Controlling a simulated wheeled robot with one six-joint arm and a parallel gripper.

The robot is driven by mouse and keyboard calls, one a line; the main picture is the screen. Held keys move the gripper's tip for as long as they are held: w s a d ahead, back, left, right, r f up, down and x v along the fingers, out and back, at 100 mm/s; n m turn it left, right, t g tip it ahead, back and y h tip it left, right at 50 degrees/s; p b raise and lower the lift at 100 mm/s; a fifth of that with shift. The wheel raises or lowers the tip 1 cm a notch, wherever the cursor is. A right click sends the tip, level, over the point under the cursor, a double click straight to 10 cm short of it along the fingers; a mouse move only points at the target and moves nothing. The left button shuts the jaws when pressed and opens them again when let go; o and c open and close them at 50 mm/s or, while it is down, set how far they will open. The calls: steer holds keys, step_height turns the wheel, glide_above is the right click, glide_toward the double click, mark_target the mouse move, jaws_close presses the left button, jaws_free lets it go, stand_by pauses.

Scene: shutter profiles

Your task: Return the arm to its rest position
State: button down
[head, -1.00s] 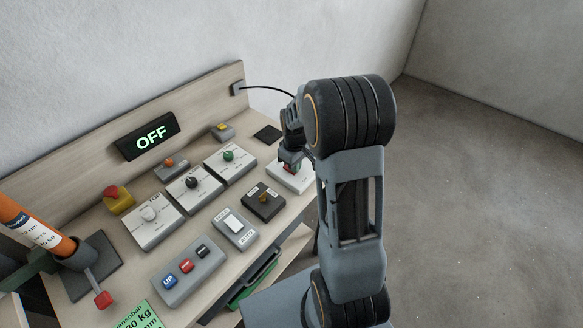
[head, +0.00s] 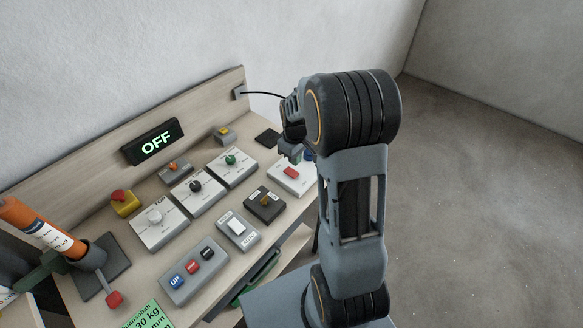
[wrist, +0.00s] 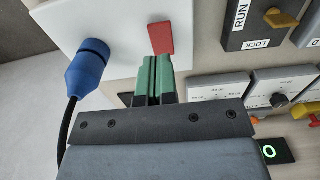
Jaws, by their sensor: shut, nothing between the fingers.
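My gripper (wrist: 153,80) shows in the wrist view with its two green-tipped fingers together and nothing between them. Ahead of the fingertips is a white box with a red rocker (wrist: 161,38), and a blue plug (wrist: 88,68) with a black cable sits at the box's left side. In the head view my arm stands at the right of the bench, bent over at the top. The red rocker (head: 291,172) on its white box shows clear to the left of my arm. The fingers are mostly hidden in the head view.
The bench (head: 130,270) carries several knob boxes, a RUN/LOCK switch (head: 264,204), a rocker switch (head: 236,228), a push-button box (head: 193,268) and a yellow box with a red button (head: 123,200). A display (head: 153,142) reads OFF. An orange cylinder (head: 40,228) leans at left. Floor at right is clear.

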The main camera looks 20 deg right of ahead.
steer(key=shift+r+p, duration=0.3)
steer(key=shift+r, duration=0.4)
steer(key=shift+s+m, duration=0.1)
steer(key=shift+m, duration=0.2)
steer(key=shift+s+a+f+m, duration=0.15)
steer(key=shift+s+f+m, duration=0.3)
steer(key=shift+s+m, duration=0.1)
steer(key=s+a+r+m+t, duration=0.1)
steer(key=s+a+r+t, duration=0.1)
steer(key=s+a+r, duration=0.2)
steer(key=s+a+r+m+t, duration=0.2)
steer(key=s+a+r, duration=0.3)
steer(key=s+r, duration=0.6)
steer(key=shift+t, duration=0.3)
steer(key=shift+r, duration=0.1)
